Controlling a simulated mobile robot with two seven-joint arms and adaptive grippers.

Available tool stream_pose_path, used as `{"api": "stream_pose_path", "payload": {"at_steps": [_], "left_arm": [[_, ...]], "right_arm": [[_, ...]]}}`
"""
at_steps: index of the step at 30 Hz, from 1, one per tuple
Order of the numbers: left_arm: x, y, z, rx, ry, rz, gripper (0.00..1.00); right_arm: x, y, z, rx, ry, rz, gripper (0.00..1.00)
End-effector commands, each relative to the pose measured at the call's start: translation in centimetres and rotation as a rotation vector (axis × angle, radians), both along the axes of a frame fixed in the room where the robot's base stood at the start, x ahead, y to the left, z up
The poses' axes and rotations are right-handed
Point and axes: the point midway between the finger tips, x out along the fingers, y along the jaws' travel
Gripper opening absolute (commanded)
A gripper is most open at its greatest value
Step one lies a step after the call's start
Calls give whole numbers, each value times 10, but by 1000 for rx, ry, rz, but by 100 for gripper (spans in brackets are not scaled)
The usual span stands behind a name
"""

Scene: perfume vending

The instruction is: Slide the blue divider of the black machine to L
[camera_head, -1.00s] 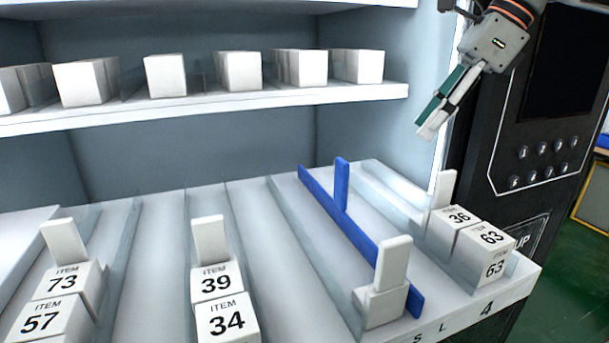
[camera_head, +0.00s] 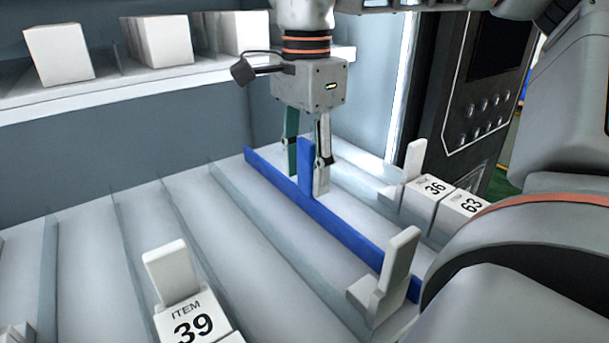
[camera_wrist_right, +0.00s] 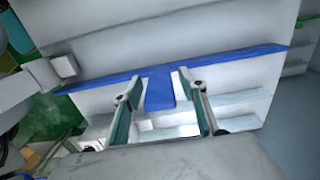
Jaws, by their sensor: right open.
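The blue divider (camera_head: 335,224) lies as a long strip on the slotted white shelf (camera_head: 215,250) of the machine, with an upright tab (camera_head: 305,168) near its middle. My right gripper (camera_head: 307,182) points down with its fingers on either side of the tab, open and not visibly pressing on it. In the right wrist view the tab of the divider (camera_wrist_right: 160,90) lies between the two fingertips (camera_wrist_right: 158,90). The letters on the shelf's front edge are not visible now. My left gripper is not in view.
A white pusher block (camera_head: 388,285) stands at the front end of the divider. Boxes marked 36 (camera_head: 425,197) and 63 (camera_head: 462,207) stand to the right, and a box marked 39 (camera_head: 195,318) stands front left. An upper shelf (camera_head: 100,95) holds white boxes. My arm covers the right foreground.

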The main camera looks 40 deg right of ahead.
Motion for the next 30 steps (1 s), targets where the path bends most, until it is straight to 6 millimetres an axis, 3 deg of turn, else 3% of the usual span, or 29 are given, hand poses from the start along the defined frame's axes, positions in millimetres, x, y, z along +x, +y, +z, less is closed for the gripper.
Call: {"api": "stream_pose_path", "payload": {"at_steps": [4, 13, 18, 23, 30], "left_arm": [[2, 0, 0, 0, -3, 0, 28], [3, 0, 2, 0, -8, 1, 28], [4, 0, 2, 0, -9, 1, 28], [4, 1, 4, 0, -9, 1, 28], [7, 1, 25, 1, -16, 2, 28]], "right_arm": [[0, 1, -10, 1, 0, 1, 42], [0, 0, -12, 1, -2, -1, 42], [0, 0, -12, 1, -1, -1, 0], [0, -2, -11, 1, -2, -2, 0], [-3, -33, -6, 0, -7, -7, 0]]}}
